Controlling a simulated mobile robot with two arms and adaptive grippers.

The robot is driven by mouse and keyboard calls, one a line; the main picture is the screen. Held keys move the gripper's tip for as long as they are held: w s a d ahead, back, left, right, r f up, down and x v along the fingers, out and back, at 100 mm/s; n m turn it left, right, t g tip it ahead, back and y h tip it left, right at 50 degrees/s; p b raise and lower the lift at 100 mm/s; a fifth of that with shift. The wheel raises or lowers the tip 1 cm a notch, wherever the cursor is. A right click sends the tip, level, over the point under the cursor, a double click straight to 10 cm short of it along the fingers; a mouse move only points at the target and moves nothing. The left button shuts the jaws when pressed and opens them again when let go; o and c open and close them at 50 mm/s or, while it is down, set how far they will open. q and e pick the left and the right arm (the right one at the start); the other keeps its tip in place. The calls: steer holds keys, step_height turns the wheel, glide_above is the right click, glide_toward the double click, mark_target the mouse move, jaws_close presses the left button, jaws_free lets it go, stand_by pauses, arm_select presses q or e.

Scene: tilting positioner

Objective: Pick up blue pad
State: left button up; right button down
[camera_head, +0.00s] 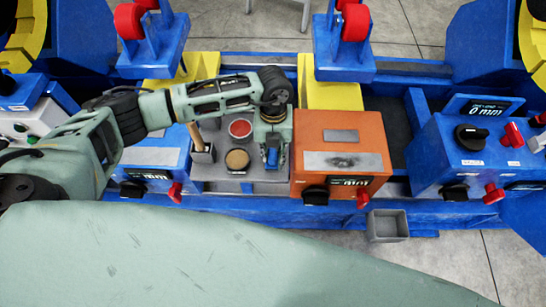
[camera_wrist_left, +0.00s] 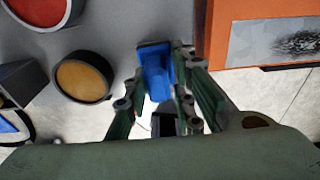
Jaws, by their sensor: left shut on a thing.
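The blue pad (camera_wrist_left: 156,72) is between the two fingers of my left gripper (camera_wrist_left: 166,95) in the left wrist view. The fingers are shut on it. In the head view my left gripper (camera_head: 272,155) points down over the grey tray surface (camera_head: 268,187), just left of the orange box, with the blue pad (camera_head: 272,157) small and partly covered by the fingers. I cannot tell whether the pad still touches the surface. My right gripper is not in view.
A round red pad (camera_head: 240,128) and a round tan pad (camera_head: 237,160) sit in dark holders left of my gripper. The orange box (camera_head: 325,130) stands close on the right. A blue control box (camera_head: 470,150) is further right. A small grey bin (camera_head: 388,226) is at the front.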

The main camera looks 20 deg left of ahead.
mark_target(273, 153)
arm_select(q)
jaws_close()
steer(key=shift+r, duration=0.5)
step_height(273, 153, up, 3)
steer(key=shift+w, duration=0.1)
steer(key=s+d+r, duration=0.3)
steer(key=s+r, duration=0.4)
steer(key=s, duration=0.4)
steer(key=shift+s+b, duration=0.25)
steer(key=shift+b, duration=0.2)
